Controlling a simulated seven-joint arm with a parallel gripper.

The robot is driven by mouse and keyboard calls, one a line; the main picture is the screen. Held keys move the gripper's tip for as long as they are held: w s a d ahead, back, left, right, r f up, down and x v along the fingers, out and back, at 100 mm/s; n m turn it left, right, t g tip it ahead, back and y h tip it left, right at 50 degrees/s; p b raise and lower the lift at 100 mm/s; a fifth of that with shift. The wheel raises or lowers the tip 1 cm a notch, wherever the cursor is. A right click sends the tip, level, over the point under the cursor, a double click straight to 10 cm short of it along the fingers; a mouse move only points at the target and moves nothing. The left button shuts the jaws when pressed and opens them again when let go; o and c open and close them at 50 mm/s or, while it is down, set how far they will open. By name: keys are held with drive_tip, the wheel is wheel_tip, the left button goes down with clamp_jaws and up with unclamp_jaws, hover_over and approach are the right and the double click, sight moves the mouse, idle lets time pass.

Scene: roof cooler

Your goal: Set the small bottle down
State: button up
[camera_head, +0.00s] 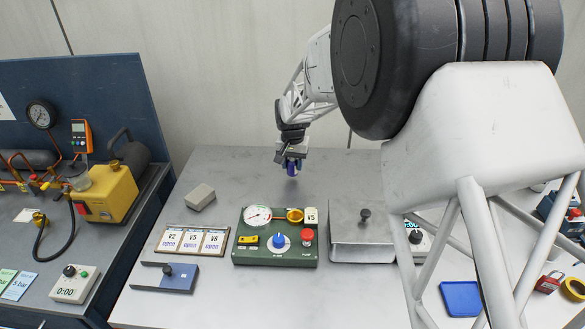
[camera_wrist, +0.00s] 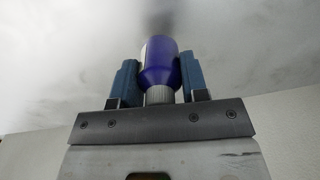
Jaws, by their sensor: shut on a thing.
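My gripper (camera_head: 291,165) is over the back part of the grey table (camera_head: 240,162), behind the green control box. It is shut on a small blue-purple bottle (camera_wrist: 160,68). In the wrist view the bottle sits between my two blue fingers, with its ribbed grey-white cap toward the gripper's palm. In the head view the bottle (camera_head: 292,168) is small and partly hidden by the fingers. A soft dark shadow lies on the table beneath it. I cannot tell whether its base touches the table.
A green control box (camera_head: 275,255) with a gauge and knobs stands in front of my gripper. A metal lidded box (camera_head: 345,213) is to its right. A small beige block (camera_head: 200,197) lies to the left. A card holder (camera_head: 193,241) is front left. The table around the bottle is bare.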

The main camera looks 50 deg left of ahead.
drive_tip(key=shift+f, duration=1)
drive_tip(key=shift+f, duration=0.15)
drive_tip(key=o, duration=1)
wheel_tip(320, 180, up, 12)
drive_tip(key=shift+r, duration=0.15)
idle(0.3)
